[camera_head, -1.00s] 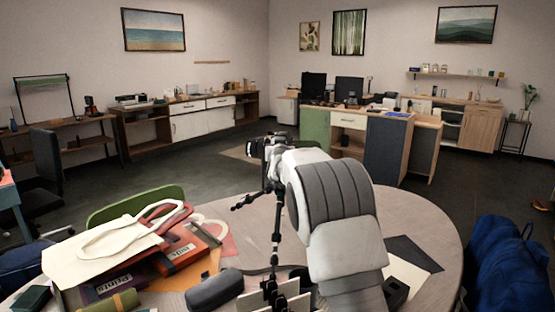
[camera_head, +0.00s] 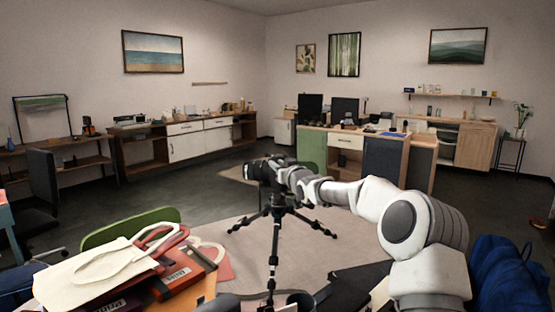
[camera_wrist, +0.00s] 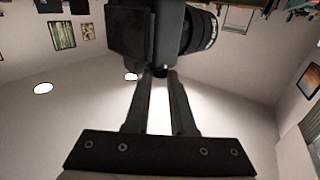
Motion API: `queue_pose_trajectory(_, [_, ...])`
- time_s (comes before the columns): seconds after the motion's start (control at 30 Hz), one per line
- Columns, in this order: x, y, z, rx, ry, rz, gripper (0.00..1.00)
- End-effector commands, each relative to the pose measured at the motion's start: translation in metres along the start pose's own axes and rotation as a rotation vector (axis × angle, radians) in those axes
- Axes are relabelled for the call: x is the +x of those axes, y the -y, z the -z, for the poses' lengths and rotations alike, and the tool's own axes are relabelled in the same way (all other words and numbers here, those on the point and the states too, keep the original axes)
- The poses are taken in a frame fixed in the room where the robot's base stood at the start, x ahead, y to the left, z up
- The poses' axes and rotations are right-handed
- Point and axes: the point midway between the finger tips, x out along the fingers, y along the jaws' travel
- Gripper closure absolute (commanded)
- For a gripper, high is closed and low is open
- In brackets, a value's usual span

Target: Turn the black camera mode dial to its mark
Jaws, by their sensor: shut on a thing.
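The dial's mark is not visible.
A blue bag (camera_head: 500,258) is at the right.

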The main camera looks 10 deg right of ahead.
Motion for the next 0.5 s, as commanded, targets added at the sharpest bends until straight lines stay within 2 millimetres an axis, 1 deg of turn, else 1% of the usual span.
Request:
queue_pose_trajectory(0.03, [-0.0001, -0.002, 0.0025, 0.002, 0.0, 0.005, 1.0])
queue_pose_trajectory(0.5, [0.0001, -0.0012, -0.0004, -0.001, -0.001, 0.03, 1.0])
